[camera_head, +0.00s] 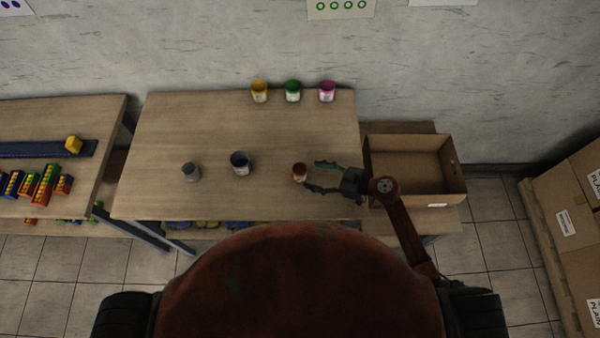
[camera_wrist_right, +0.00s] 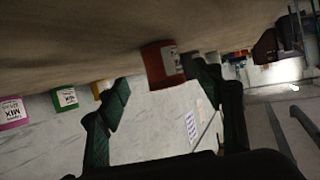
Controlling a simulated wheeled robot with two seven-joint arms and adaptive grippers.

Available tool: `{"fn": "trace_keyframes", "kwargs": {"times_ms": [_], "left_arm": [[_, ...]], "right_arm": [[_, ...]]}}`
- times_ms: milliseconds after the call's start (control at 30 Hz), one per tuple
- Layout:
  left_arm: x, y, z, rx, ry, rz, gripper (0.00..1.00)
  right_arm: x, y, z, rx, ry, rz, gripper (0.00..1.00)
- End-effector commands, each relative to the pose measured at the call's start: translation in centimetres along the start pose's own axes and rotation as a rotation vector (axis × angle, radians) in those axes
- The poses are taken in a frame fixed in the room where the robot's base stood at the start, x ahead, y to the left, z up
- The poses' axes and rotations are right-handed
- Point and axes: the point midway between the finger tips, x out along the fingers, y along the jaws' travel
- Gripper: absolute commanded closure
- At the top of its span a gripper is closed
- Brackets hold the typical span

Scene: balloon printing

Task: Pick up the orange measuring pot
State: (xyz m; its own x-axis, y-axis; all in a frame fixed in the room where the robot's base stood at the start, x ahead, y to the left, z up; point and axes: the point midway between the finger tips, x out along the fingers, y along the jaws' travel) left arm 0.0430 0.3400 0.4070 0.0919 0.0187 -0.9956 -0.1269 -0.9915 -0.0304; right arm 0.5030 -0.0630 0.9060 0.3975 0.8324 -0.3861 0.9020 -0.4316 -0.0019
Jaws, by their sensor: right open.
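The orange measuring pot (camera_head: 300,172) stands upright on the wooden table (camera_head: 200,125), right of its middle. My right gripper (camera_head: 312,176) reaches in from the right with its fingers open, and the pot is at the fingertips. In the right wrist view the orange pot (camera_wrist_right: 161,64) shows between and just beyond the two open green fingers (camera_wrist_right: 165,75). I cannot tell whether a finger touches it. My left gripper does not show.
Yellow (camera_head: 260,92), green (camera_head: 293,92) and pink (camera_head: 327,92) pots line the back edge. An open cardboard box (camera_head: 415,170) sits right of the table.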

Motion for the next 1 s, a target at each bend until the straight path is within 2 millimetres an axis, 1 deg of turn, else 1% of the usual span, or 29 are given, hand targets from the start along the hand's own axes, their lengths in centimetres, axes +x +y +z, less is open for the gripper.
{"fn": "trace_keyframes", "kwargs": {"times_ms": [33, 233, 400, 500, 600, 800, 1000], "left_arm": [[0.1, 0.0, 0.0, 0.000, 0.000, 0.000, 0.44], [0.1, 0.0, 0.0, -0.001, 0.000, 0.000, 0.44], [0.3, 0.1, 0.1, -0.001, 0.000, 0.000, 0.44], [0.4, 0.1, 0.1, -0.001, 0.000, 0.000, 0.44], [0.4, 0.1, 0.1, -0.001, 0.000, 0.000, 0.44], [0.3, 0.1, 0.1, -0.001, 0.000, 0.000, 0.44], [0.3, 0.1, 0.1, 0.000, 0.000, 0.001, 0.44]], "right_arm": [[0.7, -0.1, -0.1, 0.002, 0.003, -0.001, 0.40], [2.8, -0.2, -0.1, 0.002, 0.005, 0.000, 0.40], [5.4, -0.4, 0.0, 0.001, 0.006, 0.001, 0.40], [6.3, -0.4, 0.0, -0.001, 0.004, 0.001, 0.40], [6.7, -0.4, 0.0, 0.000, 0.004, 0.001, 0.40], [6.7, -0.4, 0.1, -0.001, 0.004, 0.002, 0.40], [6.7, -0.4, 0.1, -0.001, 0.004, 0.002, 0.54]]}}
